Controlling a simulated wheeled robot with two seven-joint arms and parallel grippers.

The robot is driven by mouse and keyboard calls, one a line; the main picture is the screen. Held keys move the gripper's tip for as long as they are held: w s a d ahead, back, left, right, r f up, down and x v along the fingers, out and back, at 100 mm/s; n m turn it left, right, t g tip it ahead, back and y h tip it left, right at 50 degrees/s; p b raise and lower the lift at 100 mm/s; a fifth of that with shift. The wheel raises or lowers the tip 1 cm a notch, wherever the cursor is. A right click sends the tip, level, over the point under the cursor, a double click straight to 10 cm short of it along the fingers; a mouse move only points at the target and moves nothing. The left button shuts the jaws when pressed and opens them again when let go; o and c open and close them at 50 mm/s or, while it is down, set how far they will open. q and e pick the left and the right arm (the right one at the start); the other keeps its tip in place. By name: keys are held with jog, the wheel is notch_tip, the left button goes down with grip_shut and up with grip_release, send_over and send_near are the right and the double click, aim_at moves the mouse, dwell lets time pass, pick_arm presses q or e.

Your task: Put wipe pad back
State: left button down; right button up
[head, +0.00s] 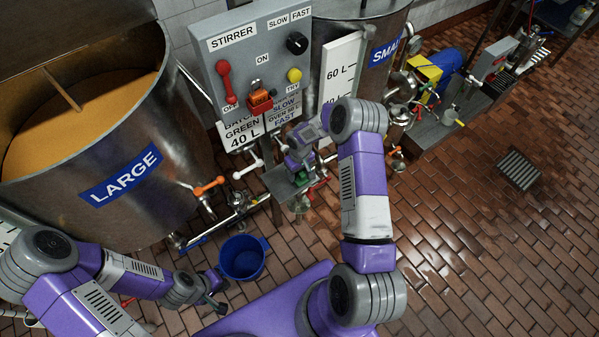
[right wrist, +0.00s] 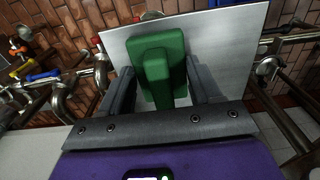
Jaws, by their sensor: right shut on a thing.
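The wipe pad (right wrist: 157,52) is green with a raised grip. In the right wrist view it sits between the two fingers of my right gripper (right wrist: 163,88), which is shut on it. A flat grey plate (right wrist: 222,50) lies right behind the pad; whether they touch I cannot tell. In the head view my right gripper (head: 297,160) is over the small grey plate (head: 281,188), and only a bit of green shows below it. My left gripper (head: 216,300) is low, beside the blue bucket; its fingers are too small to read.
Pipes and valves with orange, white and red handles (head: 210,186) run close around the plate. The stirrer panel (head: 245,55) stands behind, between the large tank (head: 125,190) and the small tank. A blue bucket (head: 243,259) is on the floor.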

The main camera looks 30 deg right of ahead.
jog(key=o, duration=0.9)
notch_tip(320, 180, up, 12)
jog(key=p, duration=0.3)
jog(key=s+a+f+m+y, duration=0.1)
jog(key=s+a+f+y, duration=0.1)
jog(key=s+a+f, duration=0.4)
jog(key=s+a+f+y, duration=0.2)
jog(key=s+a, duration=0.3)
jog(key=a, duration=0.4)
jog(key=s+a, duration=0.1)
jog(key=s, duration=0.2)
jog(key=s+a+f+m, duration=0.1)
jog(key=s+a, duration=0.1)
jog(key=s, duration=0.2)
jog(key=s+a+f+m, duration=0.1)
jog(key=s+a, duration=0.1)
jog(key=s, duration=0.2)
jog(key=shift+s+f, duration=0.1)
jog(key=shift+s, duration=0.1)
